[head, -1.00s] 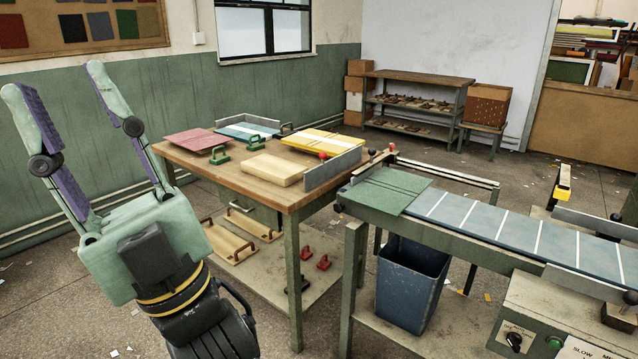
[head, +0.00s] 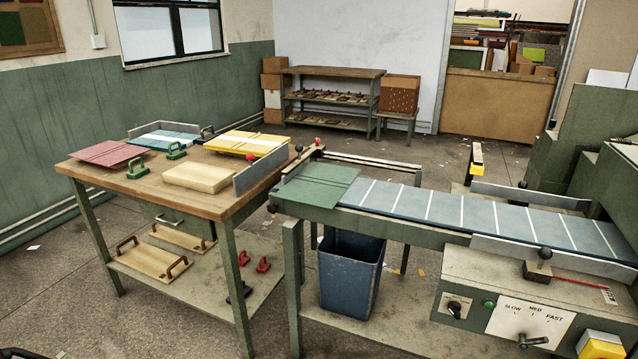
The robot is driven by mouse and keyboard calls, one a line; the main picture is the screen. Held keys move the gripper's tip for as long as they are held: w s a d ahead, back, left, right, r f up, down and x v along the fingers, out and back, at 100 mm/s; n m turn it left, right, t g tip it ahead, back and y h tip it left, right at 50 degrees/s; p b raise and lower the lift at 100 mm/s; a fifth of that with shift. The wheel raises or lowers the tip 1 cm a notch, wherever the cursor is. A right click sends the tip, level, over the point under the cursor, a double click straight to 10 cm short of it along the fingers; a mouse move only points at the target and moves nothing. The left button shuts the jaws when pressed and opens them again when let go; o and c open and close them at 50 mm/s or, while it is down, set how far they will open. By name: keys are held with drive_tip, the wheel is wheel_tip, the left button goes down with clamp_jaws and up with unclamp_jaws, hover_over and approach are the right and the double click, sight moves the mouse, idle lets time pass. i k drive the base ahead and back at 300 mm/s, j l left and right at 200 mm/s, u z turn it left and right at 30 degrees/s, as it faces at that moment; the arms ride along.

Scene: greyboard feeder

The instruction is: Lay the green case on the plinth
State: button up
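The green case (head: 318,184) lies flat and open at the left end of the blue conveyor belt (head: 450,210). A pale wooden block (head: 198,177), which looks like the plinth, sits on the wooden-topped table (head: 140,190) left of the conveyor. Its top is bare. My gripper is out of view. Only a small dark piece, possibly of my arm, shows at the bottom left corner.
A red case (head: 108,153), a teal-and-white case (head: 168,138) and a yellow-and-white case (head: 246,143) surround the block. A metal plate (head: 261,171) stands at the table's right edge. A blue bin (head: 348,275) is under the conveyor. Floor at the front left is clear.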

sight(198, 173)
drive_tip(key=i+j+z, duration=0.1)
drive_tip(key=z, duration=0.35)
drive_tip(key=j+z, duration=0.4)
drive_tip(key=i+j+z, duration=0.1)
drive_tip(key=j+z, duration=0.35)
drive_tip(key=j, duration=1.5)
